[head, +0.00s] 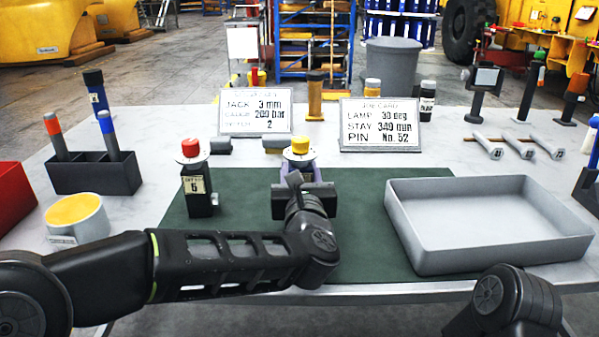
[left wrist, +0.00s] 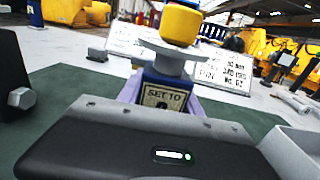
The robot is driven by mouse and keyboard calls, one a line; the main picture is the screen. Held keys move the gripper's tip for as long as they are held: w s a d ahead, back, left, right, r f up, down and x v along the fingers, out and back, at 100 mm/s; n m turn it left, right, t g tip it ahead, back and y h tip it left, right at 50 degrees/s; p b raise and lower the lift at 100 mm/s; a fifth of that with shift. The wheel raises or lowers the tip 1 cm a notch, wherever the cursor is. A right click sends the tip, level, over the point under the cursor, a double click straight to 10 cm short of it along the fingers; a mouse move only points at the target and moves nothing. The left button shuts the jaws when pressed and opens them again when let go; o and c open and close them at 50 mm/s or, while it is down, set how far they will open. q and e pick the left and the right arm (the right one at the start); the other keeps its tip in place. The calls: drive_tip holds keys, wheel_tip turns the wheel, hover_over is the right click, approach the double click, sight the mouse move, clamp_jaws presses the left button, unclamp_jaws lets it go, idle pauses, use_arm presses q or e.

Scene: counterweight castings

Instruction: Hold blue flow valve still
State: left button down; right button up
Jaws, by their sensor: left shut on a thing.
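The blue flow valve has a yellow knob (head: 300,145) over a grey disc and stands upright on the green mat. In the left wrist view its yellow knob (left wrist: 181,22), grey disc, blue body (left wrist: 166,77) and "SET TO" plate show close up; the plate's number is mostly hidden. My left gripper (head: 304,187) is at the valve's near side, shut on its body. The gripper housing hides the valve's lower part, and lavender parts show on both sides of it. My right arm shows at the lower right, but its gripper is out of view.
A black valve with a red knob (head: 198,190) stands to the left on the mat (head: 365,245). A grey tray (head: 490,262) lies to the right. Two sign cards (head: 380,125) stand behind. A dark holder (head: 95,176) and a yellow-topped cup (head: 76,218) are at left.

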use_arm(q)
drive_tip(key=shift+f+b, duration=0.15)
drive_tip(key=shift+b, duration=0.4)
idle(1.6)
drive_tip(key=c, duration=1.4)
unclamp_jaws()
drive_tip(key=shift+f, duration=0.1)
clamp_jaws()
drive_tip(key=shift+r, duration=0.25)
